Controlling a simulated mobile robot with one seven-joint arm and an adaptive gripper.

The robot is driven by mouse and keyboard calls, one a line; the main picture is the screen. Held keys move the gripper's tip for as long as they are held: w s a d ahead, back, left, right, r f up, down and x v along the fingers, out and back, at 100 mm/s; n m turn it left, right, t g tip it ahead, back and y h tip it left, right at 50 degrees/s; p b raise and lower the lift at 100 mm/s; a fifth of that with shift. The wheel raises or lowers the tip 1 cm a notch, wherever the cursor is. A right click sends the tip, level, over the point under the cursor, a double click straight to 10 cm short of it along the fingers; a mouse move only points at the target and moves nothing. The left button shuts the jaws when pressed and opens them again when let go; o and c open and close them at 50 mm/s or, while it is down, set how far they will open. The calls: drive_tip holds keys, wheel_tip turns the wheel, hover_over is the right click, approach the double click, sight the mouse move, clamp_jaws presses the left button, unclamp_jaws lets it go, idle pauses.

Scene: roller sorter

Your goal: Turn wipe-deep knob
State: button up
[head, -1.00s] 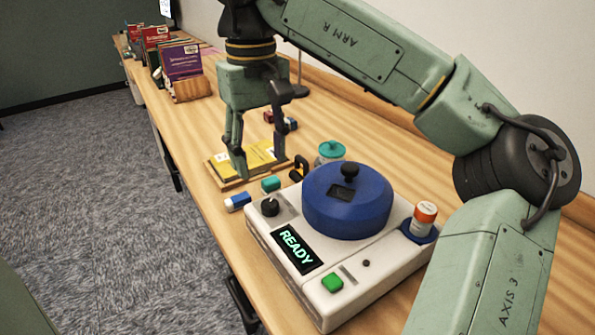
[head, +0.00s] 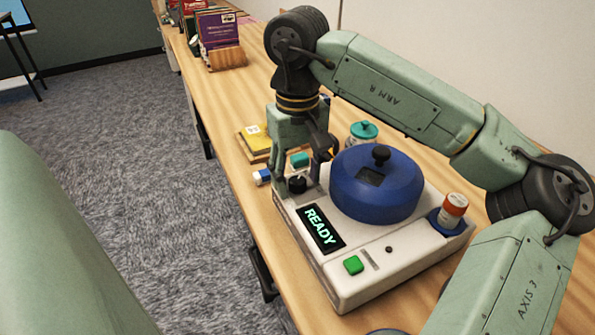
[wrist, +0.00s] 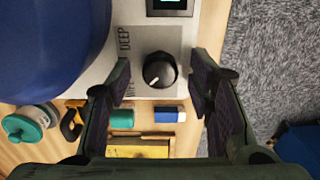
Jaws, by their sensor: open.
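The wipe-deep knob (wrist: 159,70) is a round black dial with a pale pointer line, on a grey plate of the white machine. In the wrist view the word DEEP is readable beside it; the other label is partly hidden by a finger. The pointer slants toward the lower left there. The knob also shows in the head view (head: 297,184), at the machine's far left corner. My gripper (wrist: 157,88) is open, with one finger on each side of the knob and visible gaps between. In the head view its fingers (head: 294,180) reach down around the knob.
The machine has a blue lidded drum (head: 375,190), a READY display (head: 320,229), a green button (head: 353,264) and an orange-capped bottle (head: 454,208). A teal block (wrist: 122,119), a blue-white eraser (wrist: 170,114), a yellow pad (wrist: 138,148) and a teal-lidded jar (wrist: 25,127) lie nearby.

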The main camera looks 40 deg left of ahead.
drive_tip(key=shift+c, duration=0.2)
clamp_jaws()
idle(0.5)
drive_tip(key=shift+m, duration=0.3)
drive_tip(key=m+b, duration=0.2)
drive_tip(key=m, duration=0.1)
drive_tip(key=shift+f+m, duration=0.1)
drive_tip(key=shift+m, duration=0.3)
drive_tip(key=m+b, duration=0.1)
drive_tip(key=m, duration=0.8)
drive_tip(key=shift+b, duration=0.3)
drive_tip(key=m, duration=0.4)
drive_tip(key=shift+m+b, duration=0.3)
